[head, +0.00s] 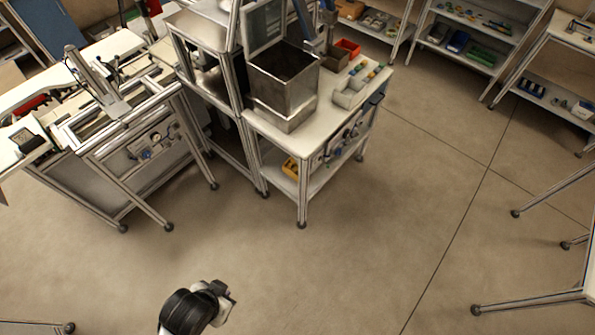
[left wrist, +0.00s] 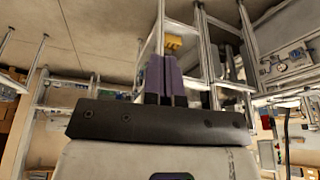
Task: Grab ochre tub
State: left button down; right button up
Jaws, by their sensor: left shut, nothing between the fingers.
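An ochre-yellow tub (head: 290,168) sits on the lower shelf of the white workbench, below the tabletop; part of it is behind the bench frame. It also shows in the left wrist view (left wrist: 173,42), small and beyond the fingertips. My left gripper (left wrist: 165,62) is shut and empty, its dark purple fingers together, apart from the tub. In the head view a black and white arm part of mine shows at the bottom, over open floor and well away from the bench. My right gripper is not in view.
The workbench top (head: 285,140) carries a metal box (head: 284,85), grey bins (head: 351,94) and an orange-red bin (head: 348,47). Bench legs (head: 302,200) frame the lower shelf. Shelving (head: 470,45) stands at the back right. The floor (head: 330,270) before the bench is clear.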

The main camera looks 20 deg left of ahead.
pick_arm(q)
jog(key=c, duration=1.2)
grip_release()
jog(key=shift+a, duration=0.1)
